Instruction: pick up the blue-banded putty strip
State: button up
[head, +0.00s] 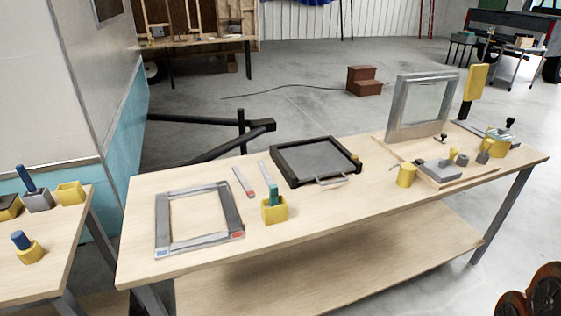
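I see a small light-blue patch at the lower-left corner of a grey rectangular frame (197,241) lying flat on the workbench. The patch may be the band of the blue-banded putty strip (162,252), lying along the frame's left side; I cannot tell strip from frame at this size. A red patch marks the frame's lower-right corner. A loose pale strip (242,179) with a red end lies to the right of the frame. My gripper is not in view.
A yellow cup (274,211) holding a teal-handled tool stands right of the frame. Beyond it lies a dark tray (281,165). An upright metal window frame (393,110) and a yellow mug (406,176) are farther right. Another table (62,257) stands at left. Bare bench lies before the tray.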

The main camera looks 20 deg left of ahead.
aim_at(269, 180)
jog(key=u, duration=0.45)
jog(key=i, duration=1)
jog(key=u, duration=1.2)
jog(key=i, duration=0.45)
jog(key=u, duration=0.45)
